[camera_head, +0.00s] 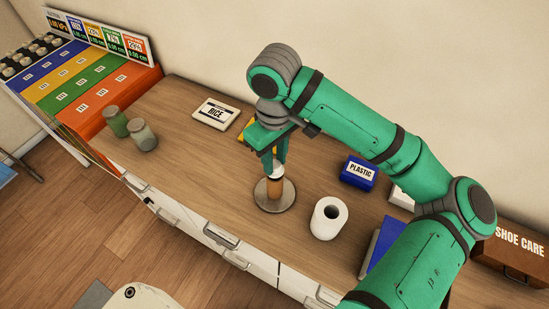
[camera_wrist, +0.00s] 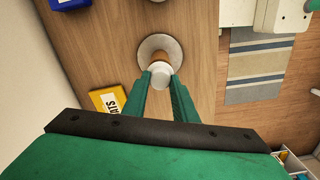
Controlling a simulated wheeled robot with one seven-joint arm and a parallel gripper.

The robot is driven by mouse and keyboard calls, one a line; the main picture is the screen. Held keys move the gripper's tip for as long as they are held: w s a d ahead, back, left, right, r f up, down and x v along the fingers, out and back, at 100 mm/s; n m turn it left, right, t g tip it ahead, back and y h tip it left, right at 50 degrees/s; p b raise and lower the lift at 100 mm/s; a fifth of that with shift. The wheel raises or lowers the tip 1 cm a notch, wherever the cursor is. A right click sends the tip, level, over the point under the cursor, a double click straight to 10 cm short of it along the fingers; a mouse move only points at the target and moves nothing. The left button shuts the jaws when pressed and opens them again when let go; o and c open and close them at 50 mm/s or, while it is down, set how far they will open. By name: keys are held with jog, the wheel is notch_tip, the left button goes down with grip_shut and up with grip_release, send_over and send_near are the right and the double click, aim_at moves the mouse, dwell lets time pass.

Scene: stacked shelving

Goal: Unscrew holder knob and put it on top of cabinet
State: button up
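The holder stands upright on the wooden cabinet top (camera_head: 200,165). It has a round grey base (camera_head: 262,199), a brown post (camera_head: 289,192) and a white knob (camera_head: 277,171) at its upper end. In the wrist view the white knob (camera_wrist: 160,77) sits between my two fingertips, with the base (camera_wrist: 152,46) beyond it. My gripper (camera_head: 275,163) points down over the holder, and its tips (camera_wrist: 161,80) are at the knob's sides. Whether they press on the knob or leave a small gap cannot be told.
A white paper roll (camera_head: 328,218) stands right of the holder. A blue PLASTIC box (camera_head: 358,173) and a SHOE CARE box (camera_head: 515,250) are further right. A RICE box (camera_head: 215,113) and two jars (camera_head: 142,134) are left. Cabinet top between jars and holder is clear.

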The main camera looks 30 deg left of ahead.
jog(key=shift+c, duration=1.3)
jog(key=n, duration=1.1)
jog(key=shift+n, duration=0.3)
jog(key=n, duration=0.5)
jog(key=shift+s+n, duration=0.1)
jog(key=shift+n, duration=0.2)
jog(key=n, duration=0.5)
jog(key=shift+d+n, duration=0.1)
jog(key=shift+n, duration=0.3)
